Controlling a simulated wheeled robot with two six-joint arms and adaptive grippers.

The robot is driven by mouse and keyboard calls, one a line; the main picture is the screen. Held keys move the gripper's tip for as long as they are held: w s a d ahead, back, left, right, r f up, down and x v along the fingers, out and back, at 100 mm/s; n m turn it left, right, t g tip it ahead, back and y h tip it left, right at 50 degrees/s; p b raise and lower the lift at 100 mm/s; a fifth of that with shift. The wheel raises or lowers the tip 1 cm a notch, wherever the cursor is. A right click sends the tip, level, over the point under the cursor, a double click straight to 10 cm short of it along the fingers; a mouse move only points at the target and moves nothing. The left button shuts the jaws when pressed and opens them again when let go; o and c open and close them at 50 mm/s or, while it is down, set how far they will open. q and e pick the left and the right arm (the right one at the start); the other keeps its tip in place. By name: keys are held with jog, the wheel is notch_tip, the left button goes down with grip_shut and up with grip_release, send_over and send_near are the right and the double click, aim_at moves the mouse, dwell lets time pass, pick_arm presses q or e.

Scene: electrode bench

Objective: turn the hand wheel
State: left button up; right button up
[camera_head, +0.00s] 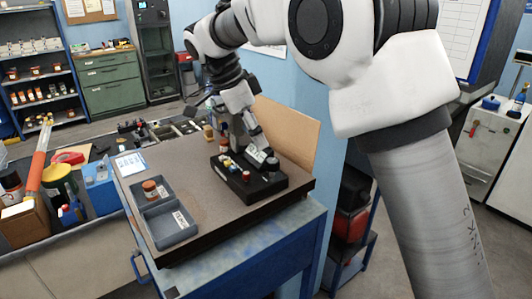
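My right arm comes in from the upper right and crosses the view. My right gripper (248,152) points down over a black block (236,186) with several small colored knobs and posts on top. The fingers are close to these parts, and I cannot tell whether they touch or grip any of them. I cannot make out a hand wheel clearly; the gripper covers part of the block's top. My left gripper is not in view.
The block sits on a brown-topped bench (208,224) with a blue frame. A grey two-part tray (174,238) holds a small jar at the bench's left. A tan panel (287,130) stands behind the block. A cluttered worktop (60,237) lies further left.

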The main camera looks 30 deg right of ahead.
jog(key=v, duration=0.4)
